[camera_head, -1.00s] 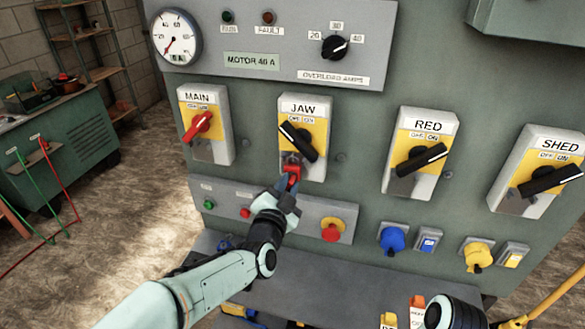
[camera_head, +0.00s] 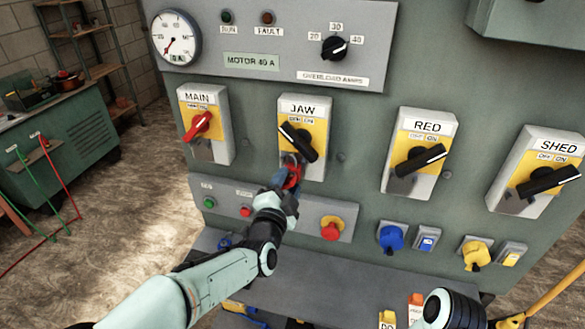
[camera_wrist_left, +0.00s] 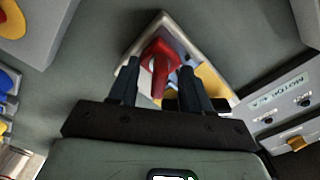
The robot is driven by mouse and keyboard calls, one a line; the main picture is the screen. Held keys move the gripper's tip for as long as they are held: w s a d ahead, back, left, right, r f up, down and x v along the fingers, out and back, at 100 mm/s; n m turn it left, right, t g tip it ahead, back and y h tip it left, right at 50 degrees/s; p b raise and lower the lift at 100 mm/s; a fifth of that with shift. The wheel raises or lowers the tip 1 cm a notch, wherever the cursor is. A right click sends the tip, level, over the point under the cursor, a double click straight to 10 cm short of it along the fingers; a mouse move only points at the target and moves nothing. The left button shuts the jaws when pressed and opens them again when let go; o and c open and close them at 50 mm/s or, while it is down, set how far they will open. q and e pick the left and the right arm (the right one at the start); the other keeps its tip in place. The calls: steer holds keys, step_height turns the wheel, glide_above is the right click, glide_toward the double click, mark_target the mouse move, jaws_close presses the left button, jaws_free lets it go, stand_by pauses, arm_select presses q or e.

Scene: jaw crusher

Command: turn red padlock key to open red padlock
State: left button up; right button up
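The red padlock (camera_head: 293,176) hangs at the lower part of the JAW switch box (camera_head: 315,172), below its black handle. My left gripper (camera_head: 283,182) is right at the padlock and partly covers it. In the left wrist view the red padlock (camera_wrist_left: 160,65) shows between the two dark fingers of my left gripper (camera_wrist_left: 160,82). The fingers stand apart, with a narrow gap on each side of the red part. I cannot make out a separate key. My right gripper is out of view.
MAIN (camera_head: 203,148), RED (camera_head: 417,170) and SHED (camera_head: 540,185) switch boxes share the panel. A ledge (camera_head: 330,280) juts out beneath.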

arm_select(q)
steer(key=shift+s+f, duration=0.1)
stand_by(0.5)
steer(key=shift+b+v, duration=0.55)
steer(key=shift+v, duration=2.15)
steer(key=shift+b+v, duration=0.3)
steer(key=shift+v, duration=1)
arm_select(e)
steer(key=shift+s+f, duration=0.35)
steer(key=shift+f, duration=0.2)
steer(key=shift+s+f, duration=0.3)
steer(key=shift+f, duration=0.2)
